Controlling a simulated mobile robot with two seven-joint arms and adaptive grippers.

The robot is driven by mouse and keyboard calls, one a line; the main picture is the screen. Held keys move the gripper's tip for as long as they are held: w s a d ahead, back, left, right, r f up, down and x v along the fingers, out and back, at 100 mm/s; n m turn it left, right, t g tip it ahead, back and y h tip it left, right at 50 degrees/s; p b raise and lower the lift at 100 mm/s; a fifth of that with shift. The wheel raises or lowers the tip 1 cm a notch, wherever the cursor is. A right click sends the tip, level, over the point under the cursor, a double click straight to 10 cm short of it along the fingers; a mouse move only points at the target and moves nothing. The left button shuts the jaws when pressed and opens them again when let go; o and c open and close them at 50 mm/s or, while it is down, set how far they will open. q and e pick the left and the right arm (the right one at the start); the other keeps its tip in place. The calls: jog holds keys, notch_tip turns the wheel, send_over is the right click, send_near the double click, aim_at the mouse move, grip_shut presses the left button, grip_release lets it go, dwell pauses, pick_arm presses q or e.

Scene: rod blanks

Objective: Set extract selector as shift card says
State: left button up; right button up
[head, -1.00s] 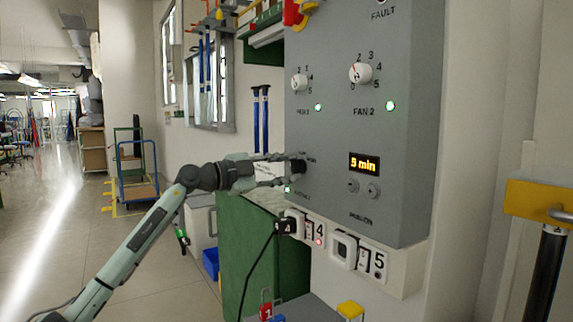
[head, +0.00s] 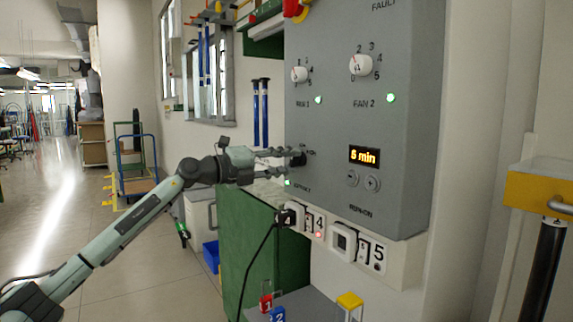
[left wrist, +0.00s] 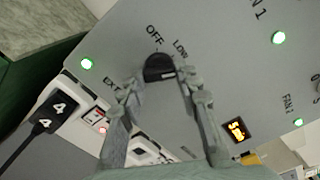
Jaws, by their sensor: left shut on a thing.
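The extract selector is a small black knob (head: 298,159) low on the left of the grey control panel (head: 330,130). My left gripper (head: 290,160) reaches it from the left and is shut on it. In the left wrist view the knob (left wrist: 158,68) sits between the two fingertips, with OFF and LOW printed above it. Other position marks are hidden, and I cannot tell where its pointer stands. A green light (head: 287,183) glows below the knob beside a partly hidden label. No readable shift card shows. My right gripper is not in view.
Two white fan knobs (head: 299,74) (head: 360,65) with green lights are above. An orange display (head: 364,155) reads about 5 min, over two round buttons. Numbered sockets (head: 343,243) and a plugged black cable (head: 262,262) are below. A green cabinet (head: 245,250) stands below left.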

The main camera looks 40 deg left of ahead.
pick_arm(q)
jog(key=shift+f+m, duration=0.1)
jog(key=shift+m, duration=0.9)
jog(key=m+b, duration=0.1)
jog(key=m, duration=0.2)
jog(key=shift+m+b, duration=0.5)
jog(key=shift+m, duration=0.5)
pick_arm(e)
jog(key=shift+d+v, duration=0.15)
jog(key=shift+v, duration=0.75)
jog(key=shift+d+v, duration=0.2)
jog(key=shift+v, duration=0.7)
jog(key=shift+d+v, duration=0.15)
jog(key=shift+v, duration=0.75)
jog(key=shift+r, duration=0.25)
pick_arm(q)
jog(key=o, duration=1.1)
jog(key=shift+a, duration=0.1)
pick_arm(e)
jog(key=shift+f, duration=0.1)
